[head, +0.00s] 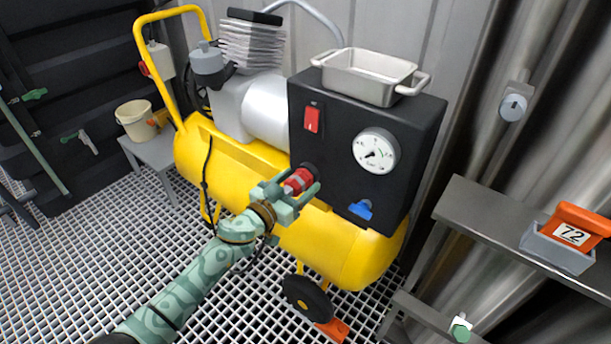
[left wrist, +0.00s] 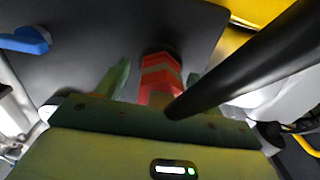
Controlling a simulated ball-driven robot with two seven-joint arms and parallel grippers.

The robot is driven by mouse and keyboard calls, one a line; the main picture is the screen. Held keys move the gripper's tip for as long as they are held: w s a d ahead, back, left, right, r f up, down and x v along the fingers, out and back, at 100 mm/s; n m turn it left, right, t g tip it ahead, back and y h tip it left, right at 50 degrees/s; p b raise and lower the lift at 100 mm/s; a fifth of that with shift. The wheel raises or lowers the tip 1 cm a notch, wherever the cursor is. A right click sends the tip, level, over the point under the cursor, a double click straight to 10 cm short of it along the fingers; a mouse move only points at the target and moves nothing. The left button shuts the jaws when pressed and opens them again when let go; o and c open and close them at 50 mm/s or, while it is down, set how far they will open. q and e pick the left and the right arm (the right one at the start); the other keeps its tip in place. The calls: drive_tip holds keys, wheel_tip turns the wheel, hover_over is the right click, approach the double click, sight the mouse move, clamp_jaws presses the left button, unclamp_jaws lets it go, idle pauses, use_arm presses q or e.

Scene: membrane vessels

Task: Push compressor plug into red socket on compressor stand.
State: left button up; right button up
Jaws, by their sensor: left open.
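The red plug (head: 298,181) with a paler band is at the front of the black compressor panel (head: 335,150), its far end at a dark round fitting (head: 310,168). How deep it sits there cannot be told. My left gripper (head: 293,190) is open, with one finger on each side of the plug. In the left wrist view the plug (left wrist: 159,78) stands between the spread fingers (left wrist: 157,75), with gaps beside it. A thick black cable (left wrist: 250,65) crosses in front of its near end. A red part (head: 144,68) shows on the pale box at the yellow handle. My right gripper is out of view.
The panel carries a red switch (head: 312,118), a gauge (head: 377,151) and a blue knob (head: 361,209). A metal tray (head: 368,75) sits on top. The yellow tank (head: 340,245) lies below. A shelf (head: 480,225) stands at right, a bucket (head: 137,122) at left.

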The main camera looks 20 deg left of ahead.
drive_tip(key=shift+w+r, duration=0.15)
use_arm(q)
drive_tip(key=c, duration=1.3)
drive_tip(key=shift+s+p, duration=0.15)
drive_tip(key=shift+p, duration=0.15)
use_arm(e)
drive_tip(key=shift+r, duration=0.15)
